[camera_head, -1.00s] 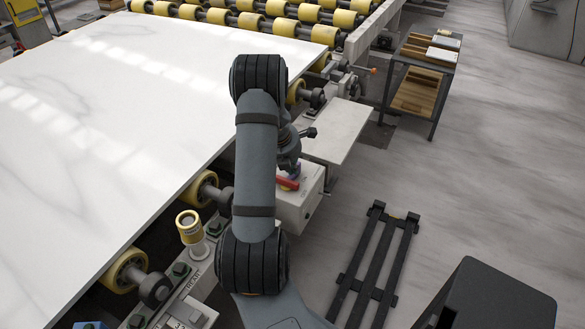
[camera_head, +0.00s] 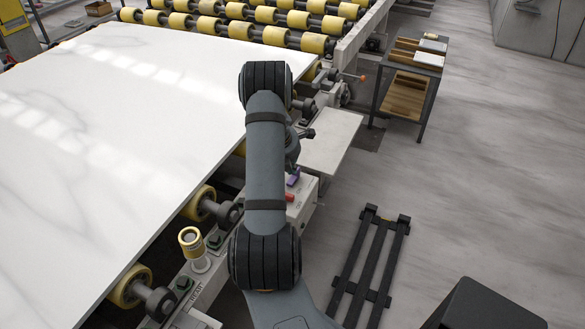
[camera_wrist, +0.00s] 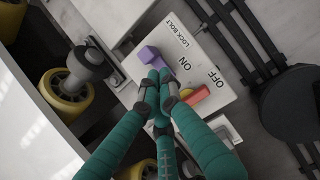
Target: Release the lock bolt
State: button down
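A light control box (camera_wrist: 215,60) fills the middle of the wrist view, with the words LOCK BOLT, ON and OFF. A purple handle (camera_wrist: 150,57) stands on it near LOCK BOLT and ON. A red handle (camera_wrist: 197,96) with a yellow part beside it lies near OFF. My gripper (camera_wrist: 157,76) has its teal fingers drawn together at the tips, right at the lower end of the purple handle; I cannot tell whether they touch it. In the head view, the box (camera_head: 305,197) and purple handle (camera_head: 293,179) show beside my arm, which hides my gripper.
A white slab (camera_head: 110,130) lies on yellow rollers (camera_head: 198,204) left of the box. A yellow-topped post (camera_head: 192,243) stands on the rail nearby. A shelf cart (camera_head: 410,80) and a black slatted rack (camera_head: 370,265) stand to the right. Open floor lies between them.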

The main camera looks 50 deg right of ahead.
jog(key=p+v, duration=0.3)
jog(key=v, duration=0.3)
jog(key=shift+a+r+p, duration=0.2)
jog(key=shift+r+p, duration=0.05)
jog(key=shift+p, duration=0.05)
jog(key=shift+f, duration=0.1)
